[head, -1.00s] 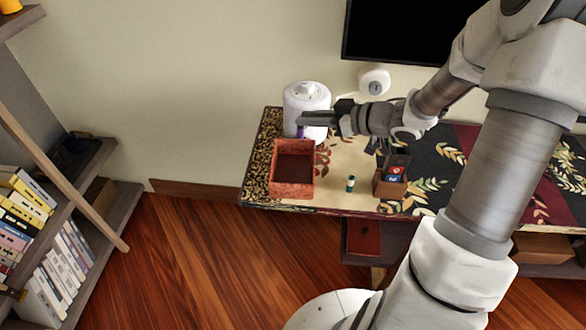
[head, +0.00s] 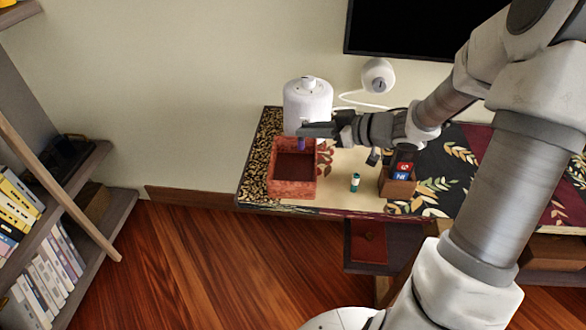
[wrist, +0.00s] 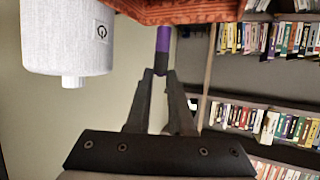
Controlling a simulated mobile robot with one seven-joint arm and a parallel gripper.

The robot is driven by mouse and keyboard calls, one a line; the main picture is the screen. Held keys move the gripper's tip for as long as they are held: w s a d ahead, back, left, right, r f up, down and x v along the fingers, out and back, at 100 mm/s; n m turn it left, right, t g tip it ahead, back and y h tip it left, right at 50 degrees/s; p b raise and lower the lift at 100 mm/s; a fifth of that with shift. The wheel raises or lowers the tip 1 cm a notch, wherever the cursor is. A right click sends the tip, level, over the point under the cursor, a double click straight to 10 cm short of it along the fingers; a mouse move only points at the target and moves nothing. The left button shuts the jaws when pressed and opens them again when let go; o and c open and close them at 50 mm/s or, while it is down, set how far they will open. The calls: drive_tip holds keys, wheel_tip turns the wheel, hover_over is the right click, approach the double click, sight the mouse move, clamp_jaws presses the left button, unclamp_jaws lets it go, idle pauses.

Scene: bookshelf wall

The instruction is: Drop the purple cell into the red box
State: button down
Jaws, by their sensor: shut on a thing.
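The purple cell (wrist: 163,40) is a small cylinder with a dark end, held between the fingertips of my gripper (wrist: 160,74) in the wrist view. In the head view my gripper (head: 303,130) is shut on the purple cell (head: 301,144), which hangs below the fingers over the far part of the red box (head: 291,189). The red box is open at the top with a dark inside, and stands at the left end of the table. Its reddish side (wrist: 185,12) shows at the top of the wrist view.
A white cylindrical device (head: 307,100) stands just behind the red box. A teal-and-white cell (head: 355,182) stands right of the box, beside a small brown holder (head: 397,186) with red and blue items. A bookshelf (head: 75,210) is at far left.

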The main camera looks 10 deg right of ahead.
drive_tip(key=c, duration=0.7)
unclamp_jaws()
drive_tip(key=s+d+r+p, duration=0.2)
drive_tip(key=d+r, duration=0.1)
drive_tip(key=s+d+r+p, duration=0.2)
drive_tip(key=d+r, duration=0.1)
drive_tip(key=r, duration=0.1)
drive_tip(key=s+d+r+p, duration=0.2)
drive_tip(key=d+r+p, duration=0.1)
drive_tip(key=r, duration=0.1)
drive_tip(key=shift+s+d, duration=0.2)
drive_tip(key=shift+d, duration=0.2)
